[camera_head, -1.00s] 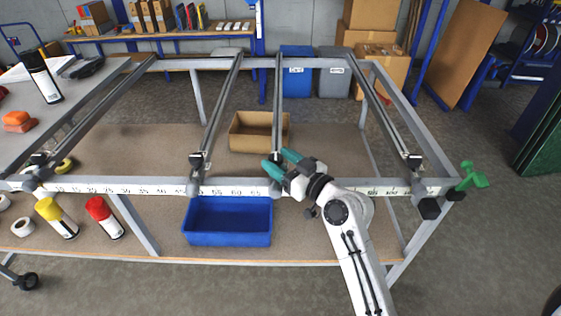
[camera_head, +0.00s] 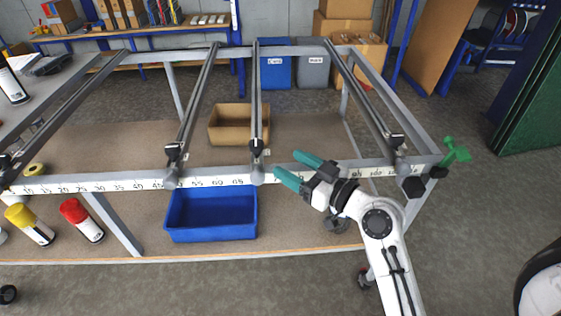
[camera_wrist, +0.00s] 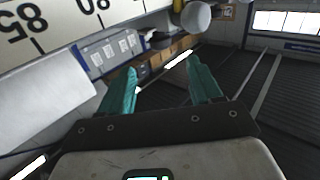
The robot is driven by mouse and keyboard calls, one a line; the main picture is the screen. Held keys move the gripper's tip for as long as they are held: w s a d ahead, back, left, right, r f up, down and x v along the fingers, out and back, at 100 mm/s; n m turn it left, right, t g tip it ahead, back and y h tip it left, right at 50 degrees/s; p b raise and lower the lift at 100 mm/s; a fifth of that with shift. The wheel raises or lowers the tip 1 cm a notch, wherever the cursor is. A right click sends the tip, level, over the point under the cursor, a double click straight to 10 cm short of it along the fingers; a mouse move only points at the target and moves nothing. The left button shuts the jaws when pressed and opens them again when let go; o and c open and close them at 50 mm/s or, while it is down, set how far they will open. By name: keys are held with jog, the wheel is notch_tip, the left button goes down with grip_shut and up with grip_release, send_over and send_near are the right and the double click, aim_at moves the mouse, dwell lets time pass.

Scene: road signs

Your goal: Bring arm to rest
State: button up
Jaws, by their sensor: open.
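My gripper (camera_head: 291,168) is at the front rail of the metal frame in the head view, right of the middle. Its two teal fingers are spread apart with nothing between them. In the wrist view the fingers (camera_wrist: 163,88) are also apart and the gap is empty. The front rail (camera_head: 135,184) carries a white number scale, and part of that scale (camera_wrist: 65,22) shows large at the upper left of the wrist view. The fingers overlap the rail in the head view; I cannot tell whether they touch it.
A blue bin (camera_head: 211,214) and a cardboard box (camera_head: 231,124) sit on the lower shelf. A red-capped can (camera_head: 83,219) and a yellow-capped can (camera_head: 30,224) are at left. A green clamp handle (camera_head: 454,152) juts from the frame's right corner.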

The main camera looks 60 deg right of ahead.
jog(key=shift+s, duration=0.4)
jog(key=shift+a, duration=0.1)
jog(key=s+a+f+n+g+y, duration=0.1)
jog(key=a+f+g+y, duration=0.1)
jog(key=a+f+g, duration=0.35)
jog(key=s+a+f+n+g+y, duration=0.1)
jog(key=s+a+f+g+y, duration=0.15)
jog(key=a+f, duration=0.55)
jog(key=s+f+m+g+h, duration=0.1)
jog(key=s+f+g+h, duration=0.2)
jog(key=s+f+g, duration=0.5)
jog(key=s+g, duration=0.1)
jog(key=s, duration=0.1)
jog(key=shift+s+a+f, duration=0.25)
jog(key=shift+s+f, duration=0.1)
jog(key=shift+f, duration=0.05)
